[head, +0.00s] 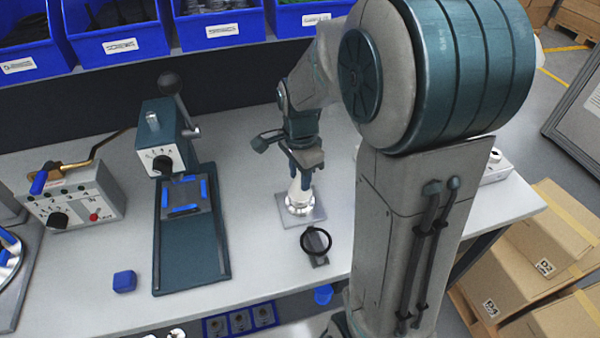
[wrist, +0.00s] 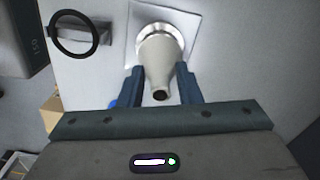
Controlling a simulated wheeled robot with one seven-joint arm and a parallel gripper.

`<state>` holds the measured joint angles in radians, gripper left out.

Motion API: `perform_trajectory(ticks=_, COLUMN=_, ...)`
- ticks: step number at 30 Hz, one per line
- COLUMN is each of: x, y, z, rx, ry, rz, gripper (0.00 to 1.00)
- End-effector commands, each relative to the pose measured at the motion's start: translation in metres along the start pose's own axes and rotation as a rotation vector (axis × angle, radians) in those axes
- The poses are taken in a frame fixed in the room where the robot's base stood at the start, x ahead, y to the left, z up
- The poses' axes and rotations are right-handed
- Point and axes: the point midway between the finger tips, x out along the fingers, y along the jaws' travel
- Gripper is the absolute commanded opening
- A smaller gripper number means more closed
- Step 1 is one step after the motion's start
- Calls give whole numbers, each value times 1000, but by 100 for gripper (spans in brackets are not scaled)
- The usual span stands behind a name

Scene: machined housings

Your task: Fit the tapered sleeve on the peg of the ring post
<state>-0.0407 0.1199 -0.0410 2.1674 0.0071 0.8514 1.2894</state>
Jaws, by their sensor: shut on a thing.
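The tapered sleeve (wrist: 158,62) is pale and cone-shaped, with its narrow open end toward the wrist camera. My gripper (wrist: 160,86) is shut on it, one blue finger on each side. In the head view my gripper (head: 301,178) points down and holds the sleeve (head: 298,192) upright over a square grey plate (head: 318,215). A shiny silver ring surrounds the sleeve's wide lower end on this plate, seemingly the ring post. Any peg inside is hidden by the sleeve. I cannot tell whether the sleeve is fully seated.
A black ring (head: 304,239) on a small grey piece stands close in front of the plate. A teal lever fixture (head: 223,259), a blue block (head: 124,281) and a switch box (head: 104,204) are to the left. Blue bins (head: 118,46) line the back.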

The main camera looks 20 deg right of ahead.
Motion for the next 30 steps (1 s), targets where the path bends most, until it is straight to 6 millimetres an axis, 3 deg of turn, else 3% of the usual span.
perform_trajectory(ticks=7, x=4, y=0, z=0, rx=0, ry=0, rz=0, gripper=8)
perform_trajectory(ticks=8, x=4, y=0, z=0, rx=0, ry=0, rz=0, gripper=36)
perform_trajectory(ticks=10, x=4, y=0, z=0, rx=0, ry=0, rz=0, gripper=56)
perform_trajectory(ticks=22, x=-4, y=0, z=0, rx=0, ry=1, rz=-2, gripper=56)
perform_trajectory(ticks=30, x=-58, y=-1, z=0, rx=0, ry=2, rz=-7, gripper=56)
